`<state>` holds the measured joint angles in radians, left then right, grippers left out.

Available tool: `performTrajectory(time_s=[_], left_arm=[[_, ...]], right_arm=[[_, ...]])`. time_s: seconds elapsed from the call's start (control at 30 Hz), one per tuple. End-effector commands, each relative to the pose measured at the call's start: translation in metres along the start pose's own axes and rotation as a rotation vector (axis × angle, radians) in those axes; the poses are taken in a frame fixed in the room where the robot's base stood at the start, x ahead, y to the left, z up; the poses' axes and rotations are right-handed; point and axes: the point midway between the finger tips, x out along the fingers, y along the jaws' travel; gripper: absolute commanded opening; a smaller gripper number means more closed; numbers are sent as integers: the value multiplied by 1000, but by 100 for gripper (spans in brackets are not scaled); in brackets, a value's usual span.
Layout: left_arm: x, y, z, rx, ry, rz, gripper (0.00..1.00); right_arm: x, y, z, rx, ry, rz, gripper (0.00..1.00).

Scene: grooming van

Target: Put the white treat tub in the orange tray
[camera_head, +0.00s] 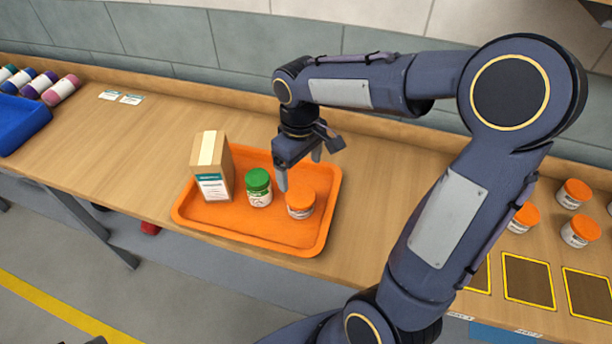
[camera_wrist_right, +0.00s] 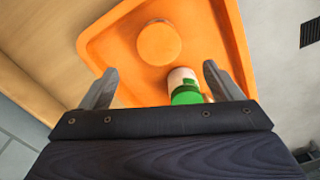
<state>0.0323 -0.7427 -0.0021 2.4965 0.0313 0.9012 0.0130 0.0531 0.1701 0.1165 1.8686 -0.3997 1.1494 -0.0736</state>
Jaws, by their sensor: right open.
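A white treat tub with an orange lid (camera_head: 300,203) stands upright in the right part of the orange tray (camera_head: 325,185). Its round lid also shows in the right wrist view (camera_wrist_right: 158,43), lying past the fingertips with the tray around it. My right gripper (camera_head: 299,168) is open and empty, pointing down above the tray, just behind and above the tub and apart from it. The fingers also show in the right wrist view (camera_wrist_right: 157,82). My left gripper is not clearly in view.
In the tray, a green-lidded jar (camera_head: 258,188) stands just left of the tub, and a brown carton (camera_head: 213,167) stands farther left. Several orange-lidded tubs (camera_head: 580,230) stand on the right bench near yellow-framed squares (camera_head: 527,279). A blue bin (camera_head: 20,125) is at far left.

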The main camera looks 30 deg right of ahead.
Motion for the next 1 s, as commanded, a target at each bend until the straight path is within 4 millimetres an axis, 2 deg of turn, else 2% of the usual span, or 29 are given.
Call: performTrajectory(time_s=[0.17, 0.3, 0.5, 0.7, 1.0], left_arm=[[0, 0, 0, 0, 0, 0, 36], [0, 0, 0, 0, 0, 0, 36], [0, 0, 0, 0, 0, 0, 36], [0, 0, 0, 0, 0, 0, 36], [0, 0, 0, 0, 0, 0, 36]], right_arm=[[-21, -12, 34, 84, 93, -36, 86], [-35, -33, 75, 195, 220, -98, 86], [-36, -67, 120, 344, 396, -203, 86], [-31, -88, 138, 428, 499, -274, 86], [-29, -92, 141, 444, 519, -289, 86]])
